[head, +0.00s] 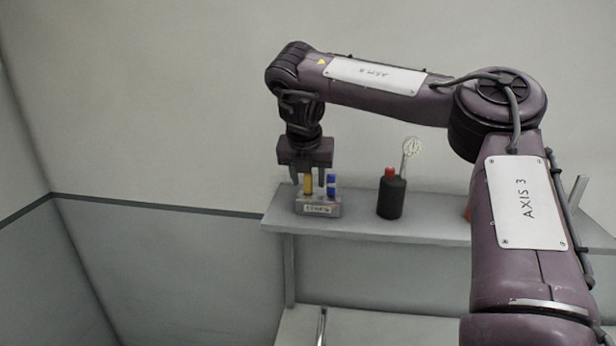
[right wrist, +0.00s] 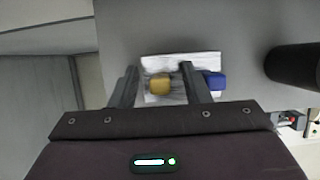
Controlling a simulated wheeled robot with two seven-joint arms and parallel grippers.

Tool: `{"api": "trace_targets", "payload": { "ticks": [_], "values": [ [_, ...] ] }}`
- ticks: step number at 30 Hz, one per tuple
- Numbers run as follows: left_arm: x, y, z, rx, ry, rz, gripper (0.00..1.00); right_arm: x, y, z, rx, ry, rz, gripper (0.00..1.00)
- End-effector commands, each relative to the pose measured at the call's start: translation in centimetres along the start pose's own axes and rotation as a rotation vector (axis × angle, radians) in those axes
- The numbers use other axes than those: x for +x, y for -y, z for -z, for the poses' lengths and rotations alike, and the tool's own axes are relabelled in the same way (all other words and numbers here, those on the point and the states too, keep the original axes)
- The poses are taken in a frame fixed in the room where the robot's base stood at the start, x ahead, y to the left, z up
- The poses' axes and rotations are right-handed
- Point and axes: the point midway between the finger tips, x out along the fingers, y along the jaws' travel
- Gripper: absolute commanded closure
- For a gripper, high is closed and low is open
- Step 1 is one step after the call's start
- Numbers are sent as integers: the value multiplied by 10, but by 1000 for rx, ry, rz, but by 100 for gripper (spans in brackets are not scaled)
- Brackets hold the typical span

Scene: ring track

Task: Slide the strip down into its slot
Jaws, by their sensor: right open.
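A small grey rack (head: 320,209) with a white label stands near the left end of the shelf. A yellow upright piece (head: 308,186), which may be the strip, stands in it and shows from above in the right wrist view (right wrist: 160,84). Blue pieces (head: 331,180) stand to its right, one showing at the right of the wrist view (right wrist: 214,82). My right gripper (head: 310,178) points down over the rack. Its jaws are open, one finger on each side of the yellow piece, with gaps visible in the wrist view. The slot is not clearly visible. My left gripper is out of view.
A dark cup (head: 391,198) with a red-topped item and a whisk (head: 410,148) stands right of the rack on the shelf (head: 430,227). An orange thing is mostly hidden behind my right arm. A wall rises behind the shelf.

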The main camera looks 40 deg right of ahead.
Motion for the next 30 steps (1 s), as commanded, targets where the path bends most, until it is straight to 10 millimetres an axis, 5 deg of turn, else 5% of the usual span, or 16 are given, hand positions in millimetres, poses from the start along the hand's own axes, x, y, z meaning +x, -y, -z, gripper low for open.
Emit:
{"api": "trace_targets", "payload": {
  "ticks": [11, 15, 30],
  "values": [
    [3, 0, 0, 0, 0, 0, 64, -52, -1, -1, -2, 7, -1, 57],
    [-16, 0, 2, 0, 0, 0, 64, -72, 0, -2, 0, 0, -1, 57],
    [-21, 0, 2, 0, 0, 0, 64, -78, 0, 0, 0, 0, 0, 57]
  ]
}}
